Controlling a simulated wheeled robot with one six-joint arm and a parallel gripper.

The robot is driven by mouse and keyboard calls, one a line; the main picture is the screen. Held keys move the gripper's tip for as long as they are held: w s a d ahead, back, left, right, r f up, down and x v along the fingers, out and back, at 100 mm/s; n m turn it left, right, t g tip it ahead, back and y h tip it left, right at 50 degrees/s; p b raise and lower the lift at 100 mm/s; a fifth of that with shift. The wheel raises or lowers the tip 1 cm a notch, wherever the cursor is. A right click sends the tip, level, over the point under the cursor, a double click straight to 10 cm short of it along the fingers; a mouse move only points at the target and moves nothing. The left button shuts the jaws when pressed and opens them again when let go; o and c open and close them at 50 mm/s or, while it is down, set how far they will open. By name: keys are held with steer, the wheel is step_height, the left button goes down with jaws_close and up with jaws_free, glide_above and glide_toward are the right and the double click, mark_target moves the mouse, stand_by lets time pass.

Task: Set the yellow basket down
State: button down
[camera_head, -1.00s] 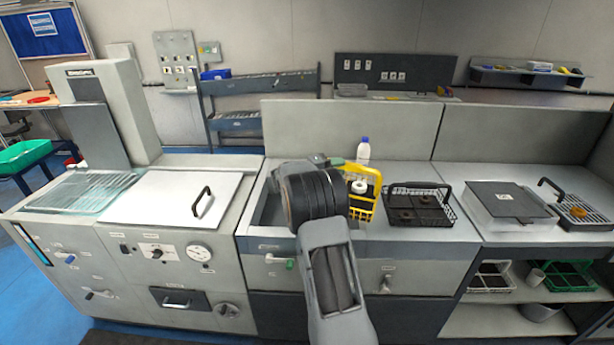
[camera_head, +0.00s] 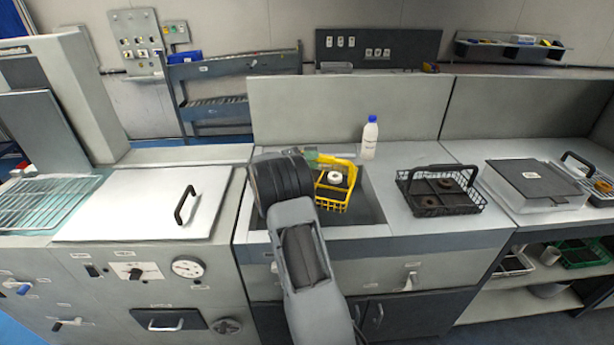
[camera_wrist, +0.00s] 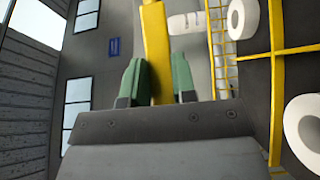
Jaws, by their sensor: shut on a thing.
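The yellow basket (camera_head: 333,198) is in the sink area (camera_head: 372,208), left of the white bottle. It holds a white ring-shaped part and dark contents. My gripper (camera_head: 312,158) is at the basket's back left, partly hidden behind my dark wrist. In the wrist view, my green fingertips (camera_wrist: 158,80) are shut on the yellow handle (camera_wrist: 156,45). White round parts (camera_wrist: 243,18) show inside the basket at the right. Whether the basket touches the sink floor cannot be told.
A white bottle with a blue cap (camera_head: 370,138) stands behind the sink. A black basket with dark round parts (camera_head: 440,190) stands on the counter to the right. A lidded box (camera_head: 535,185) is farther right. A white lid with a black handle (camera_head: 140,205) is at left.

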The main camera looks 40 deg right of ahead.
steer(key=f, duration=0.2)
steer(key=f+b, duration=0.2)
steer(key=f, duration=0.1)
steer(key=shift+w+d+f, duration=0.15)
steer(key=shift+w+f, duration=0.15)
steer(key=shift+w, duration=0.05)
steer(key=shift+f+b, duration=0.95)
steer(key=shift+f, duration=2.2)
steer(key=shift+f+b, duration=0.65)
steer(key=shift+b, duration=0.1)
steer(key=c, duration=1.1)
jaws_free()
steer(key=shift+o, duration=1.3)
steer(key=shift+f, duration=0.15)
